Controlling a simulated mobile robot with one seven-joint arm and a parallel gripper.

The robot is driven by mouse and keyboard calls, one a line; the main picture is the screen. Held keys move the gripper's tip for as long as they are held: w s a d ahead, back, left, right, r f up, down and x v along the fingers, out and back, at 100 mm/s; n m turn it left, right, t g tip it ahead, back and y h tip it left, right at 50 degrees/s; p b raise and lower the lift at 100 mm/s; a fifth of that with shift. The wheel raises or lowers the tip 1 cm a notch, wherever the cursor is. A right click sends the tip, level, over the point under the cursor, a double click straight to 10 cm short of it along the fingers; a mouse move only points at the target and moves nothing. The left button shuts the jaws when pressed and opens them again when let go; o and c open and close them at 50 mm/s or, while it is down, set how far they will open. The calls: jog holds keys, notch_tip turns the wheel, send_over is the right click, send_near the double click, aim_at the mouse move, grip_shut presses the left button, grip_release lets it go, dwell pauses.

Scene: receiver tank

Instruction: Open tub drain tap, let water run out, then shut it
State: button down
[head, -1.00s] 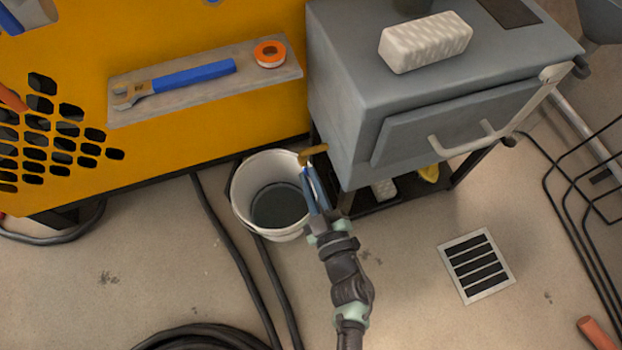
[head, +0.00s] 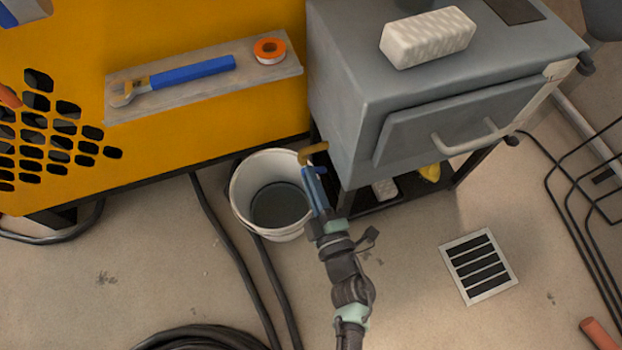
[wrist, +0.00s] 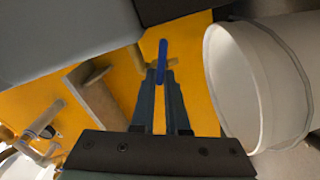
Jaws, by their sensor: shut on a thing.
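The brass drain tap (head: 314,150) sticks out of the left side of the grey tub (head: 345,115), near its bottom. Its blue lever (wrist: 163,50) stands between my fingertips in the wrist view. My gripper (head: 310,172) is shut on this lever; the fingers partly hide it in the head view. My gripper also shows in the wrist view (wrist: 161,77). A white bucket (head: 240,205) stands on the floor below and left of the tap, with a dark grey surface low inside. I see no stream of water, and the spout's mouth is hard to make out.
A yellow machine (head: 220,110) with a shelf holding a wrench (head: 175,78) and an orange tape roll (head: 269,50) stands behind. Black hoses (head: 222,240) lie on the floor. A floor drain grate (head: 478,265) lies at right, with bare floor around it.

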jog(key=shift+n+b, duration=0.5)
jog(key=shift+n, duration=1.7)
jog(key=shift+d, duration=0.1)
jog(key=c, duration=0.9)
grip_release()
jog(key=shift+s, duration=0.1)
jog(key=p+v, duration=0.5)
jog(key=v, duration=0.7)
jog(key=shift+s+d, duration=0.1)
jog(key=shift+s, duration=0.3)
